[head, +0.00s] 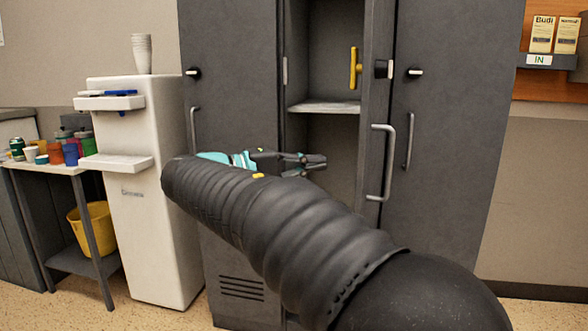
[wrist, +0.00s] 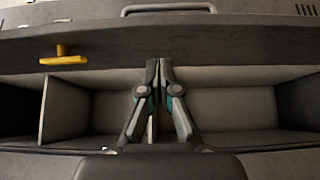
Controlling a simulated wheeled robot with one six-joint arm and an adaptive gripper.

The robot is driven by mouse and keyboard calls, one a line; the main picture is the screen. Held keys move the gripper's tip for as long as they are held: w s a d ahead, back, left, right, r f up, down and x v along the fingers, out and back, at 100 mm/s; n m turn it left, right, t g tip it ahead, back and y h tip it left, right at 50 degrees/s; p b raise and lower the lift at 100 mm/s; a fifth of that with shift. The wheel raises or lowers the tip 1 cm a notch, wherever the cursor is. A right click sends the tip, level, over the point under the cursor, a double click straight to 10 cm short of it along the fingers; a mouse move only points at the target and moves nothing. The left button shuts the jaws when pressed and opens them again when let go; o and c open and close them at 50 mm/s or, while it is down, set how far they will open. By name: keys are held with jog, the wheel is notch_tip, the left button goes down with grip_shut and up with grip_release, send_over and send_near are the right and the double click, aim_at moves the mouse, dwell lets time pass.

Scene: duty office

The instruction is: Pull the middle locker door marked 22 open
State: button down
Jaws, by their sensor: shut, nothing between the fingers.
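The middle locker door (head: 376,110) stands swung well open to the right, seen nearly edge-on in the head view; no number is legible on it. Its bar handle (head: 382,162) is on the outer face, and a yellow hook (head: 354,68) is on the inner side. My gripper (head: 318,161) is shut and empty in front of the opening, left of the door. In the wrist view, my gripper (wrist: 160,66) points at the inner face of the door (wrist: 220,50), with the yellow hook (wrist: 63,55) to its left; I cannot tell whether the tips touch the door.
Inside the locker is a pale shelf (head: 325,107). Shut locker doors flank it, left (head: 232,60) and right (head: 455,110). A white water dispenser (head: 150,220) with stacked cups stands left, beside a small table (head: 50,168) with cups and cans. A notice board (head: 550,85) hangs right.

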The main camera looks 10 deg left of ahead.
aim_at(358, 162)
jog(key=shift+w+d+b, duration=0.15)
jog(key=shift+w+d, duration=0.05)
jog(key=shift+d, duration=0.95)
jog(key=shift+w+d+b, duration=0.15)
jog(key=shift+d, duration=0.95)
jog(key=shift+w+d+b, duration=0.15)
jog(key=shift+w+d, duration=0.05)
jog(key=shift+d, duration=0.95)
